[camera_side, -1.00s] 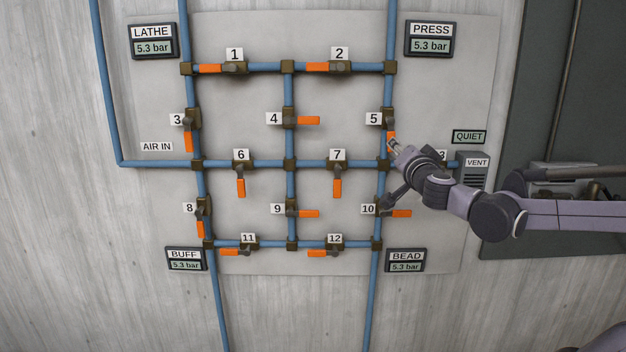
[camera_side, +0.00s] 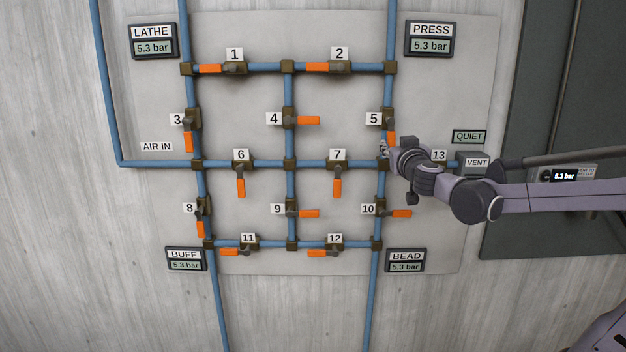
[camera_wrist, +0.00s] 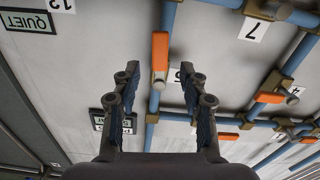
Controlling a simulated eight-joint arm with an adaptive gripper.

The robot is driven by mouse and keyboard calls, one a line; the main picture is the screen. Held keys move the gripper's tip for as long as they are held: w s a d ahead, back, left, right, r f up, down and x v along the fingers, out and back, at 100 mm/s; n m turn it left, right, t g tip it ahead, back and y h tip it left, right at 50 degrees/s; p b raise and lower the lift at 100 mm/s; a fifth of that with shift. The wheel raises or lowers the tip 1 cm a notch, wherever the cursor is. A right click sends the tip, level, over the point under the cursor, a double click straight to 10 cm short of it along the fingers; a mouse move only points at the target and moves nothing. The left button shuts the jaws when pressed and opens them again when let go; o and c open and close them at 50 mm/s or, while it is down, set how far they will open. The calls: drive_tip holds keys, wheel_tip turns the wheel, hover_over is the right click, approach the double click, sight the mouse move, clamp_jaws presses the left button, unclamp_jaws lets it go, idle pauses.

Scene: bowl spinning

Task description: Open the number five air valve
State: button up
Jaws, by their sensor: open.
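Valve five's orange handle (camera_side: 391,138) points down from its dark body (camera_side: 388,118), lined up with the blue vertical pipe, below the "5" label (camera_side: 373,119). In the wrist view, which is upside down, the handle (camera_wrist: 160,52) points up the picture along the pipe. My gripper (camera_side: 384,149) is just below and left of the handle's lower end in the side view. In the wrist view my gripper (camera_wrist: 158,85) is open, with its fingers spread either side of the valve's pivot end and nothing held. The "5" label is partly hidden by a finger there. Contact cannot be told.
Valve ten's handle (camera_side: 402,213) sticks out right below my wrist. Valve seven's handle (camera_side: 337,187) hangs down to the left. The PRESS gauge (camera_side: 431,39) reads 5.3 bar, and the QUIET sign (camera_side: 469,136) is right of valve five. The vent (camera_side: 476,163) is close behind my arm.

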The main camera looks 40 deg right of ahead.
sight(392, 140)
drive_tip(key=shift+x, duration=3.25)
clamp_jaws()
